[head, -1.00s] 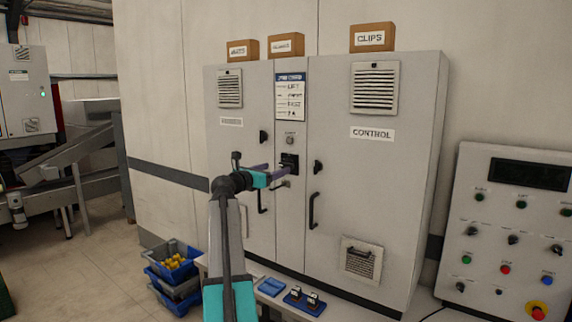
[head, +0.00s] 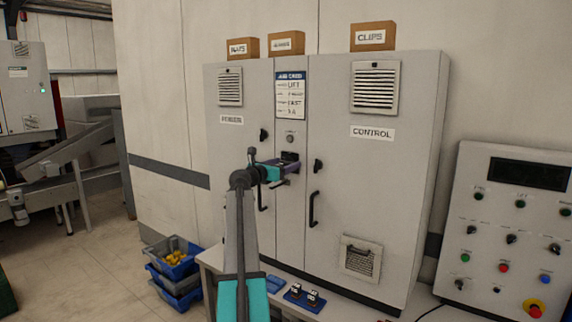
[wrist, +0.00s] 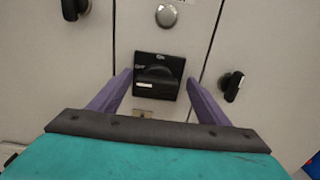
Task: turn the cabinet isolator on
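The cabinet isolator (wrist: 158,72) is a black square switch on the narrow middle panel of the grey cabinet (head: 375,210). In the wrist view its dark handle lies roughly level, with "ON" lettered above and an "OFF" label at the left. A pale mark shows on the handle's left part. In the head view the isolator (head: 290,156) is partly hidden by my gripper (head: 286,170). My gripper, also in the wrist view (wrist: 159,82), is open, with one purple finger on each side of the isolator. Whether the fingers touch it, I cannot tell.
A round grey button (wrist: 166,15) sits above the isolator. Black door latches (wrist: 232,86) flank the middle panel, and a long door handle (head: 313,210) is on the right door. A shelf below holds small blue-based parts (head: 305,298). A control desk (head: 510,230) stands at right.

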